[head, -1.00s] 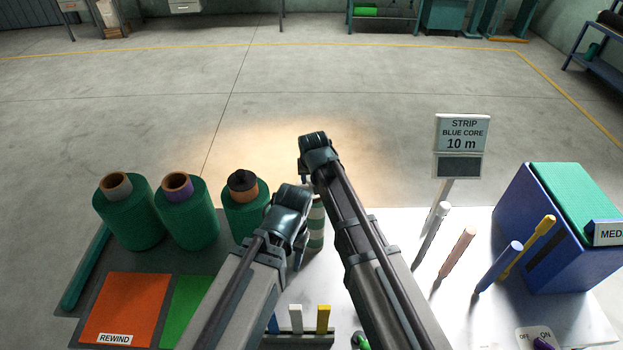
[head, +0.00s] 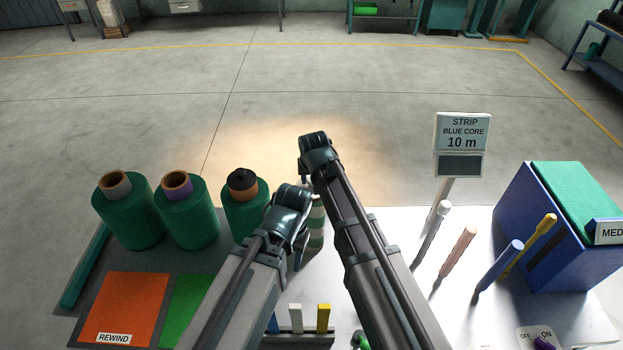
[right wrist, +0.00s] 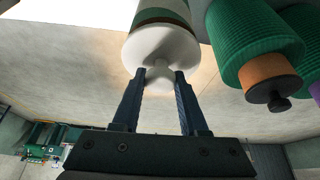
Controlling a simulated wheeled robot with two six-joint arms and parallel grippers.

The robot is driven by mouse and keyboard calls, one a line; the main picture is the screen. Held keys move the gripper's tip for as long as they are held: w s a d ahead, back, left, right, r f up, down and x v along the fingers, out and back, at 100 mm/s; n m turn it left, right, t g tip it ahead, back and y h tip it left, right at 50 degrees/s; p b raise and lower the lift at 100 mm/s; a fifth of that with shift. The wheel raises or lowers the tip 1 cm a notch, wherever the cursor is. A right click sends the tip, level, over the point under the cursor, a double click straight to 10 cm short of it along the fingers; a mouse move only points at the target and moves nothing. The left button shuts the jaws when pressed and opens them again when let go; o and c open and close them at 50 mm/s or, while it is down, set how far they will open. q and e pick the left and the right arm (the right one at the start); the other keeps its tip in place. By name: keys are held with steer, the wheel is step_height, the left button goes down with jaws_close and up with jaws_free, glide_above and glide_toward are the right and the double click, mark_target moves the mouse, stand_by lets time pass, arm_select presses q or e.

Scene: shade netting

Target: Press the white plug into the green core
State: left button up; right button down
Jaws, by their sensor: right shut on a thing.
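The white plug (right wrist: 160,48) is a wide white disc with a small knob, seen in the right wrist view. My right gripper (right wrist: 160,76) is shut on the knob, one fingertip on each side. Directly beyond the plug is a green-and-white striped roll (head: 317,228), which also shows in the right wrist view (right wrist: 158,10). The plug's disc covers the roll's end, so the green core is hidden and I cannot tell how deep the plug sits. My left gripper (head: 299,262) points down beside the striped roll; its fingertips are mostly hidden by its own wrist.
Green rolls with grey (head: 115,184), purple (head: 177,182) and orange (head: 243,190) cores stand at left; the orange one has a black plug. Orange (head: 125,305) and green mats lie in front. A sign (head: 462,132), several upright rods and a blue box (head: 555,235) stand at right.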

steer(key=shift+f+b, duration=0.5)
stand_by(0.9)
jaws_free()
stand_by(0.4)
steer(key=shift+r, duration=0.15)
steer(key=shift+r+p, duration=3.45)
steer(key=shift+p, duration=0.15)
steer(key=shift+c, duration=0.2)
